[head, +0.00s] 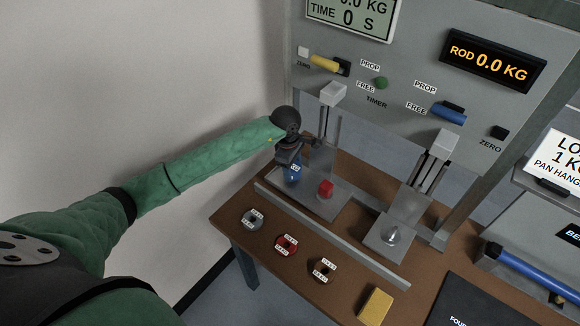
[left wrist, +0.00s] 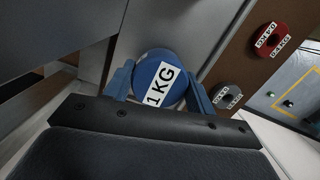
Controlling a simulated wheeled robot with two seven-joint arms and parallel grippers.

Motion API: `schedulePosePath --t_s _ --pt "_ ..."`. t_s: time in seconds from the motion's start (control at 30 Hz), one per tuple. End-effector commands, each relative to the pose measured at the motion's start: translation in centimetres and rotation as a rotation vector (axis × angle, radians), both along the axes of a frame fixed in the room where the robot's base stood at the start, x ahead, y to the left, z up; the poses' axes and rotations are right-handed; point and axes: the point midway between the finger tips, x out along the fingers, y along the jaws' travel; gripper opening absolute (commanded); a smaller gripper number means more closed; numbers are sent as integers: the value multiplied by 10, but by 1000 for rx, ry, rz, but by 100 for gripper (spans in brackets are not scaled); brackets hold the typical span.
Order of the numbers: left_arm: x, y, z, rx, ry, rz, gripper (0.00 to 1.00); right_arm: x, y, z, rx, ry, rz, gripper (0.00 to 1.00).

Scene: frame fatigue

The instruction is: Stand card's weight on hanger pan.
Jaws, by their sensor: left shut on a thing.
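My left gripper (head: 290,162) is shut on a blue round weight (head: 292,175) at the left end of the bench, beside the left metal plate. The left wrist view shows the blue weight (left wrist: 153,72), labelled 1 KG, between the two blue fingers (left wrist: 160,85). The card (head: 553,165) at the right edge reads "LO", "1 K" and "PAN HANG", cut off by the frame. A metal plate (head: 312,207) carries a red block. Another plate (head: 378,246) further right carries a small metal cone. I cannot tell which is the hanger pan. My right gripper is not in view.
A grey weight (head: 253,219), a red weight (head: 286,245) and a dark weight (head: 322,270) lie along the bench front (head: 275,273). A yellow block (head: 376,304) lies to their right. A long metal rail (head: 330,235) runs behind them. An upright grey panel (head: 400,75) stands behind.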

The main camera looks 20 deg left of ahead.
Motion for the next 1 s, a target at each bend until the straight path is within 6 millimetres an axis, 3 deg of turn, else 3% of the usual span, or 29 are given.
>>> schedulePosePath --t_s 0.3,0.57,0.6,0.7,1.0 --pt "-4 -5 -10 0 -1 -3 0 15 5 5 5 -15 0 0" --pt "-4 -5 -12 0 -1 -3 0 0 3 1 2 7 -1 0" --pt "-5 -5 -13 1 0 -3 61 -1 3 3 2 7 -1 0" --pt "-5 -5 -13 0 1 -3 77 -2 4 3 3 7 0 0" --pt "-5 -5 -12 0 1 -3 77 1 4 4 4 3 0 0"
